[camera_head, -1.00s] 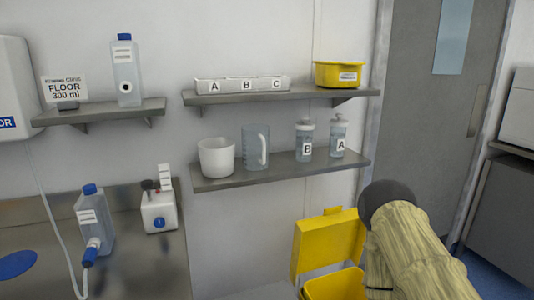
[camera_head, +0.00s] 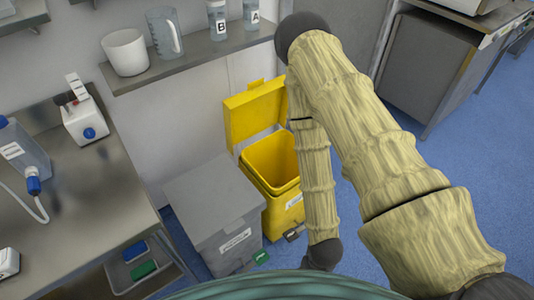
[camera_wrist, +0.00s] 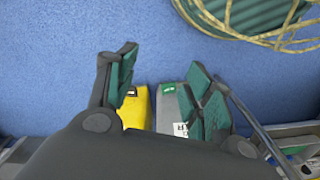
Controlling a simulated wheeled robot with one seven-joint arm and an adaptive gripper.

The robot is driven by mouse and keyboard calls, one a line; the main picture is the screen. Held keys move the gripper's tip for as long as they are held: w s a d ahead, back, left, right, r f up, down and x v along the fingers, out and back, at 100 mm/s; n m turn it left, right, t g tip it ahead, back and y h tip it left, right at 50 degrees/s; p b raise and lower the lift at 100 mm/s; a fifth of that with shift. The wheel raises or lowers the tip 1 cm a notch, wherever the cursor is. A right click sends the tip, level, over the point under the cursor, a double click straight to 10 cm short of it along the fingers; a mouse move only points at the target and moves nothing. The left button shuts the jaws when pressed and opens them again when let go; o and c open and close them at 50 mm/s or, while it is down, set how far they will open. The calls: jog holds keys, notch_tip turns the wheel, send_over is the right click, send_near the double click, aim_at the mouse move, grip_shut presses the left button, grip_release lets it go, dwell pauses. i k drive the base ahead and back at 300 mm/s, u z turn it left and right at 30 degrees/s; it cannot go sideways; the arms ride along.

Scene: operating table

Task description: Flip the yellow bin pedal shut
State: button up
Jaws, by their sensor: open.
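The yellow bin (camera_head: 283,212) stands on the blue floor with its yellow lid (camera_head: 250,112) raised, its inside partly in view. Its dark pedal (camera_head: 294,234) sticks out low at the front. In the wrist view, the yellow bin (camera_wrist: 137,108) shows between my fingers, nearer the left one, with a small dark pedal (camera_wrist: 132,92) at its upper edge. In the head view the fingers are not visible; my arm hangs just right of the bin.
A grey lidded bin (camera_head: 212,205) with a green pedal (camera_head: 261,257) stands left of the yellow bin; the grey bin (camera_wrist: 172,112) also shows in the wrist view. A steel counter (camera_head: 105,190) is at the left and a shelf (camera_head: 195,52) above. Blue floor (camera_head: 390,150) is open at the right.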

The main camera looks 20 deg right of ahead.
aim_at(290, 235)
jog(key=z, duration=0.7)
jog(key=k, duration=0.4)
jog(key=u, duration=0.7)
